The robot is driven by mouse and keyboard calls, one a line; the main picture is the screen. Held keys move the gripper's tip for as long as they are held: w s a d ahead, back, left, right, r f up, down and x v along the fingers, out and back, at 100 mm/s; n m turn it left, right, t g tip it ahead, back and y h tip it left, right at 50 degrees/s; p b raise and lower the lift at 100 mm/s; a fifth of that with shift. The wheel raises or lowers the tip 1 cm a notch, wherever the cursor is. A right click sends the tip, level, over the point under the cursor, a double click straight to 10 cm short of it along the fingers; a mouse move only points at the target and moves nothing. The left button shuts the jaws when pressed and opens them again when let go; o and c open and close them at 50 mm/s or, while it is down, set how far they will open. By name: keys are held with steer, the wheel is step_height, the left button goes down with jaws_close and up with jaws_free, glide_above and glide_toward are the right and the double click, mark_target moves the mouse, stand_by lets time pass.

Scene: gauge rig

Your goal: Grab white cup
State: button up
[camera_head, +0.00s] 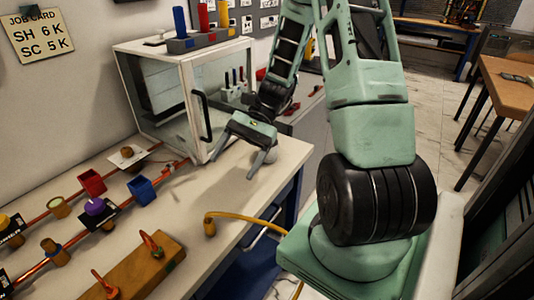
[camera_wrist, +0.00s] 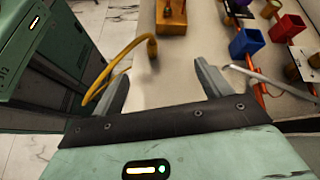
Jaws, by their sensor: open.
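My gripper (camera_head: 232,167) is open over the right part of the workbench, in front of the glass cabinet, its two grey fingers spread. It also shows in the wrist view (camera_wrist: 161,72), with only bare bench top between the fingers. A small pale rounded thing (camera_head: 270,155) shows beside and behind the right finger, near the bench edge. It may be the white cup, but it is partly hidden and I cannot tell for sure. No white cup is clear in the wrist view.
The glass cabinet (camera_head: 190,90) with a black door handle stands close behind my gripper. A yellow hose (camera_head: 245,220) arches over the bench's front edge.

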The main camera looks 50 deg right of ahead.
steer(key=d+f+m+t, duration=0.1)
steer(key=d+m+t, duration=0.1)
steer(key=d, duration=0.2)
steer(key=s+d+f+m+t+y, duration=0.1)
steer(key=d+m+t, duration=0.2)
steer(key=d, duration=0.2)
steer(key=s+d+f+m+t, duration=0.1)
steer(key=d+m+t, duration=0.2)
steer(key=d, duration=0.2)
steer(key=shift+f+y, duration=0.3)
steer(key=shift+y, duration=0.1)
steer(key=s+d+f+m+t+h, duration=0.35)
steer(key=s+d+m+t, duration=0.4)
steer(key=d, duration=0.35)
steer(key=shift+m+t+h, duration=0.35)
steer(key=shift+t+h, duration=0.1)
steer(key=p+x, duration=0.1)
steer(key=x, duration=1)
steer(key=shift+w+a+p, duration=0.1)
steer(key=shift+w+p, duration=0.2)
steer(key=shift+w, duration=0.15)
steer(key=p+x, duration=0.1)
steer(key=x, duration=0.3)
steer(key=shift+w+r, duration=0.1)
steer(key=shift+r, duration=0.1)
steer(key=shift+w+a+f, duration=0.1)
steer(key=shift+w+a, duration=0.1)
steer(key=shift+w, duration=0.2)
steer(key=c, duration=1.1)
